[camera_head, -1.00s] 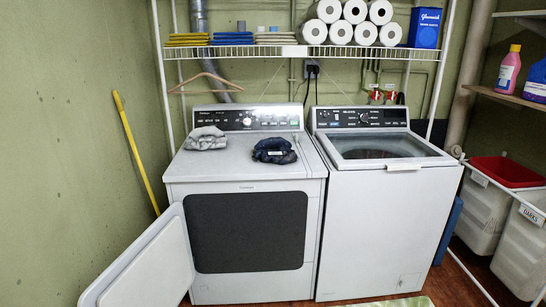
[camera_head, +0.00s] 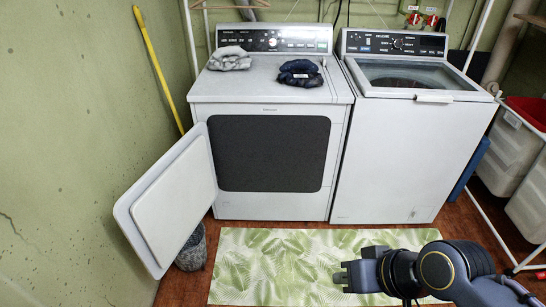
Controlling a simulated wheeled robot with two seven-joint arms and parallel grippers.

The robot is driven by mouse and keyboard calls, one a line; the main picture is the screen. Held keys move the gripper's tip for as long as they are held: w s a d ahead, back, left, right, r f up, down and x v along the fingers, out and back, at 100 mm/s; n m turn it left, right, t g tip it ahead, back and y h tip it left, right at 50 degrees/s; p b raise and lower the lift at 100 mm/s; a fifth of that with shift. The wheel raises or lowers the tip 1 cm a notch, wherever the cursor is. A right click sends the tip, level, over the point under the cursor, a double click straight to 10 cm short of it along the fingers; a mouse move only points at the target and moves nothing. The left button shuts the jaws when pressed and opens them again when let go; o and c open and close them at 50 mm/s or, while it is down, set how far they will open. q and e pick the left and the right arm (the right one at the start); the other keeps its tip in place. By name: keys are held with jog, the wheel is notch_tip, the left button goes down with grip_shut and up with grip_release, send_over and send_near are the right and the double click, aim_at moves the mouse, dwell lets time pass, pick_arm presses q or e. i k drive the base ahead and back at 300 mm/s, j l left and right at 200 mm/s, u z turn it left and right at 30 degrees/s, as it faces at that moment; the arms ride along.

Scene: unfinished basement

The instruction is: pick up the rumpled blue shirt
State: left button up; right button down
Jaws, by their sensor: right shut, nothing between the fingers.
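The rumpled blue shirt (camera_head: 300,73) lies in a dark bunched heap on top of the dryer (camera_head: 270,98), toward its right side. A grey folded cloth (camera_head: 230,58) lies to its left on the same top. My right gripper (camera_head: 341,277) is at the lower right, low in front of the machines and over the leaf-patterned mat. It points left, is shut and empty, and is well apart from the shirt. My left gripper is not in view.
The white dryer door (camera_head: 168,198) stands open to the left. A washer (camera_head: 410,145) with a glass lid stands right of the dryer. A leaf-patterned mat (camera_head: 265,260) lies in front.

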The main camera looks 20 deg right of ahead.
aim_at(306, 76)
jog(key=u, duration=0.45)
jog(key=i+l+u, duration=0.2)
jog(key=l+u, duration=0.25)
jog(key=l, duration=0.2)
jog(key=i+l+u, duration=0.2)
jog(key=l, duration=0.15)
jog(key=l+u, duration=0.25)
jog(key=l, duration=0.1)
